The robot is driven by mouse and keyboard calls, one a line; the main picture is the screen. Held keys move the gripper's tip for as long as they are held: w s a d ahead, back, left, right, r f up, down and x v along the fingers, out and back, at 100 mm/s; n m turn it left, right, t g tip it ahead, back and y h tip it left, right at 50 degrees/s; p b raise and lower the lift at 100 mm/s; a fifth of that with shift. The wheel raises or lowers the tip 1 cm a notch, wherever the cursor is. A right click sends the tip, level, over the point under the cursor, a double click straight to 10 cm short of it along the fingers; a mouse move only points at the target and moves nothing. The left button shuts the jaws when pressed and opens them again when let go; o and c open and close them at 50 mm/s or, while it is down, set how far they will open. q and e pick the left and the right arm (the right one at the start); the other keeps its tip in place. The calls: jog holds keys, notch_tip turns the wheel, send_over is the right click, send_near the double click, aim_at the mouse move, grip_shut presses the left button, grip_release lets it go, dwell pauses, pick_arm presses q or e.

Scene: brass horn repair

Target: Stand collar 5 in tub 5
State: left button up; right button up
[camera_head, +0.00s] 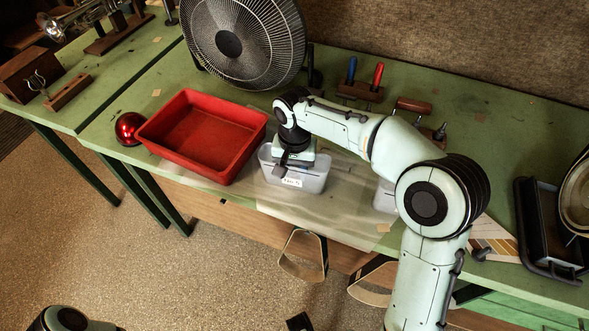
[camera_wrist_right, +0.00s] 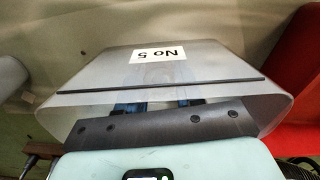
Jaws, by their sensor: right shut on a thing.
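Tub 5 is a translucent grey tub (camera_head: 311,183) on the front of the green bench; its "No 5" label faces the front edge and also shows on the tub in the wrist view (camera_wrist_right: 205,70). My right gripper (camera_wrist_right: 158,106) reaches down into this tub from above, its blue fingers partly behind the rim. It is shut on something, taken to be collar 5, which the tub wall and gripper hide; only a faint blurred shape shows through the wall. I cannot tell whether it touches the tub floor. My left gripper is not in view.
A fan (camera_head: 243,42) stands behind. Another grey tub (camera_head: 384,197) is partly hidden by my right arm. Screwdrivers stand in a rack (camera_head: 360,91) at the back.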

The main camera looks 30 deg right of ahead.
jog(key=shift+f, duration=0.45)
jog(key=o, duration=1)
jog(key=shift+s, duration=0.1)
jog(key=shift+o, duration=0.6)
jog(key=shift+f, duration=0.15)
jog(key=shift+r, duration=0.35)
notch_tip(320, 180, up, 12)
jog(key=p, duration=0.2)
jog(key=shift+r, duration=0.25)
